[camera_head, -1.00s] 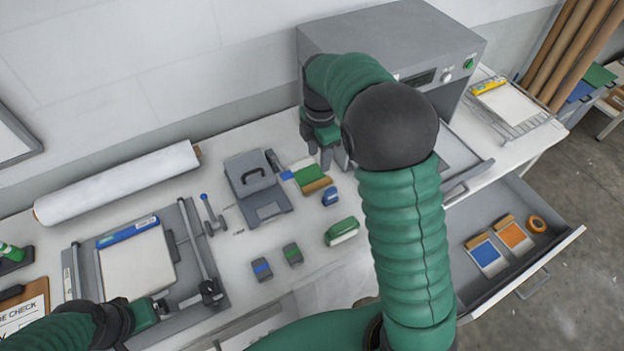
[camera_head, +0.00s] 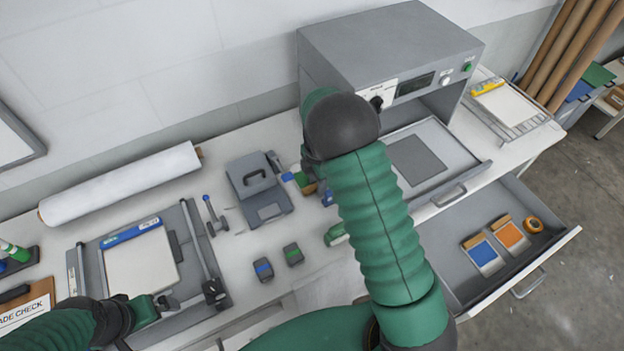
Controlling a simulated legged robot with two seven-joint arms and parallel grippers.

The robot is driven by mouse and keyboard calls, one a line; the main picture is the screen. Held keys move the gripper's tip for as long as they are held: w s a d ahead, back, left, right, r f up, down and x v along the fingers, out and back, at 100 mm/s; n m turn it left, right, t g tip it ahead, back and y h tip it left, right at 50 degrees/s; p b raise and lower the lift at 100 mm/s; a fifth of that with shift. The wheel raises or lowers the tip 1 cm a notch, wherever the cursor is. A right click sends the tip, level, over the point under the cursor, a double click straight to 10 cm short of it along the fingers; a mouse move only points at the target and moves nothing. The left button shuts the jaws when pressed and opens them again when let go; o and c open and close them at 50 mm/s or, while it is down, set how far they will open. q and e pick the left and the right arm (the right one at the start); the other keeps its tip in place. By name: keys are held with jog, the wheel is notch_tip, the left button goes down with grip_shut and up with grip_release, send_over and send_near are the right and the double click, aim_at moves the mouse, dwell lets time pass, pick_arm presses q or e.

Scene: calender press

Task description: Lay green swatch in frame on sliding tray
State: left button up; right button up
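The green swatch (camera_head: 301,180) lies on the bench beside a blue one (camera_head: 287,177), right of the grey case; my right arm partly covers it. A brown strip shows at its lower edge. My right gripper (camera_head: 318,181) is over the swatch area, mostly hidden behind my own arm; its fingers cannot be made out. The sliding tray (camera_head: 452,157) is out of the grey press and holds a darker grey rectangle (camera_head: 417,160), with no swatch visible on it. My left gripper (camera_head: 163,305) is at the lower left by the cutting board; its fingers are unclear.
The grey press (camera_head: 390,50) stands behind the tray. An open drawer (camera_head: 470,285) below holds blue and orange swatches and a tape roll. Two small blocks (camera_head: 293,254), a green-topped block (camera_head: 335,235) and the grey case (camera_head: 258,185) sit on the bench. A wire rack (camera_head: 520,115) stands right.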

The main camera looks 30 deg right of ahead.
grip_shut()
